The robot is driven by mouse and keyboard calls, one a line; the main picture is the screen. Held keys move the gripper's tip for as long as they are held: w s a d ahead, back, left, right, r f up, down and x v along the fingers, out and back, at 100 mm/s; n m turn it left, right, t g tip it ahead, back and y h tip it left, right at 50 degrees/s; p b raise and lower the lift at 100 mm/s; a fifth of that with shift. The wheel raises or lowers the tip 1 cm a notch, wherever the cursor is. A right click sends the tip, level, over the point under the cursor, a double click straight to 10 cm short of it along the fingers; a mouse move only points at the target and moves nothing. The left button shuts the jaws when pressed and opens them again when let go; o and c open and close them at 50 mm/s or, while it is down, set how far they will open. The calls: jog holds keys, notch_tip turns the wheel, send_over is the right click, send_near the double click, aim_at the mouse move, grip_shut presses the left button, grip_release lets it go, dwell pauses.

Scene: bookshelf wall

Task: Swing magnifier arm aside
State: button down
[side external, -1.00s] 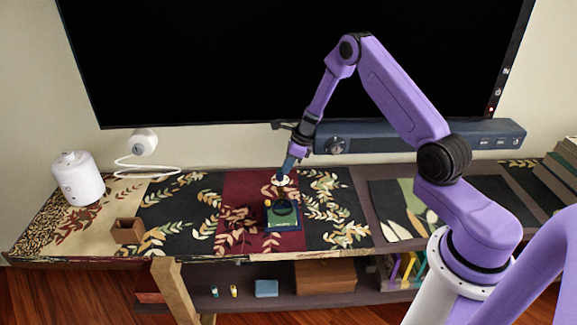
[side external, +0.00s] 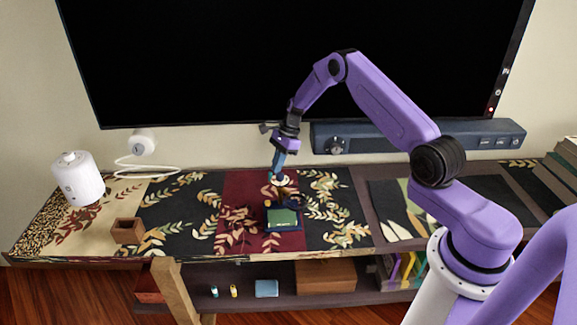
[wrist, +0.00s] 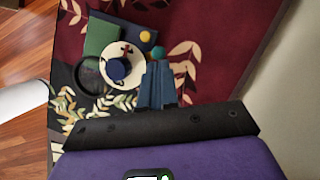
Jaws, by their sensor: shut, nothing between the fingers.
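The magnifier stand has a dark blue base (side external: 272,228) with a green pad (side external: 283,217) on it. A dark lens ring (wrist: 90,76) sits beside the pad, clear of most of it in the wrist view. A white disc (wrist: 113,50) with a blue knob (wrist: 117,69) lies between the ring and my gripper. A yellow knob (wrist: 146,36) is at a base corner, with a small teal piece (wrist: 157,52) near it. My gripper (wrist: 157,72) is shut and empty, just beside the disc; I cannot tell whether it touches.
The stand is on a shelf top with a dark red, leaf-patterned runner (side external: 235,238). A brown open box (side external: 128,231) and white canister (side external: 78,178) are to the left. A long blue bar (side external: 430,136) lies behind, below a large black screen (side external: 300,60).

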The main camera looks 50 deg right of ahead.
jog(key=a+n, duration=0.1)
jog(key=n, duration=0.1)
jog(key=n+g, duration=0.1)
jog(key=n, duration=0.1)
jog(key=w+a+n+g, duration=0.1)
jog(key=n, duration=0.1)
jog(key=shift+a, duration=0.3)
jog(key=n, duration=0.1)
jog(key=n+g, duration=0.1)
jog(key=shift+a+n, duration=0.3)
jog(key=shift+a, duration=0.3)
jog(key=shift+s+a, duration=0.1)
jog(key=shift+a, duration=0.1)
